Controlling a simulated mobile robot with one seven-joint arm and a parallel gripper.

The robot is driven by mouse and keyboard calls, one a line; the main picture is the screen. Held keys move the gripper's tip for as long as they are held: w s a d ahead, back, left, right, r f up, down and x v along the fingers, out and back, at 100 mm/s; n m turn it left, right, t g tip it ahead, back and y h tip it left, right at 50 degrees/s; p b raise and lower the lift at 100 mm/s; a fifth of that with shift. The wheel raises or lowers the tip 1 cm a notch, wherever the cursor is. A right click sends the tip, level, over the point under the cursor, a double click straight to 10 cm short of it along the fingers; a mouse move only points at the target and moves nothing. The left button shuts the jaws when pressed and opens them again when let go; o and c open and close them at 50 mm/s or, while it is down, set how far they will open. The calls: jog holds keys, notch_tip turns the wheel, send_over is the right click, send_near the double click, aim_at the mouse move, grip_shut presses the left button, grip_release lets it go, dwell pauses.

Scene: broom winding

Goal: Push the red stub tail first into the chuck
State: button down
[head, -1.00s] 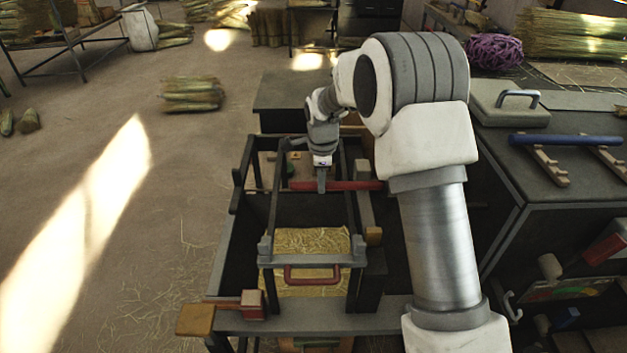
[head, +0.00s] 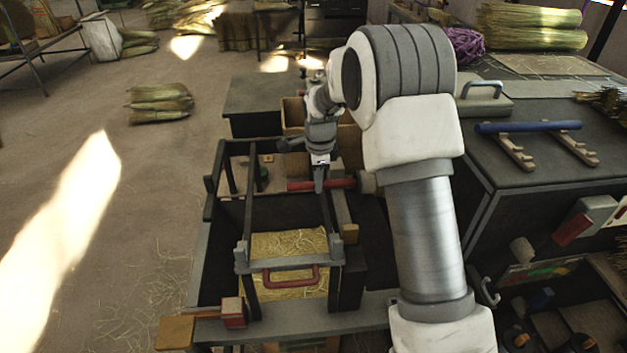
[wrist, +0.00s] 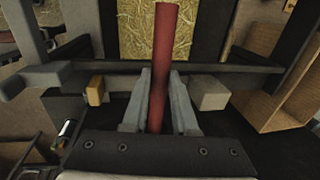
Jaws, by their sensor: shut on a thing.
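The red stub (head: 298,185) is a long red rod lying level across the dark frame in the head view. My gripper (head: 320,186) is shut on it around its middle. In the wrist view the stub (wrist: 166,40) runs between the two grey fingers (wrist: 158,105) and slants slightly. Its right end in the head view meets a grey round part, which looks like the chuck (head: 367,182), close beside my arm. The end is not visible past that part, and how deep it sits cannot be told. The chuck cannot be made out in the wrist view.
Dark frame bars (head: 248,205) stand around the work spot, with a red handle (head: 291,280) in front over straw (head: 290,243). A wooden box (head: 293,115) stands behind. A dark bench (head: 520,130) is at right; the floor at left is mostly open.

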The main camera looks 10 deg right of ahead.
dwell(0.4)
jog(key=c, duration=0.6)
grip_release()
jog(key=shift+d, duration=0.1)
jog(key=shift+r, duration=0.1)
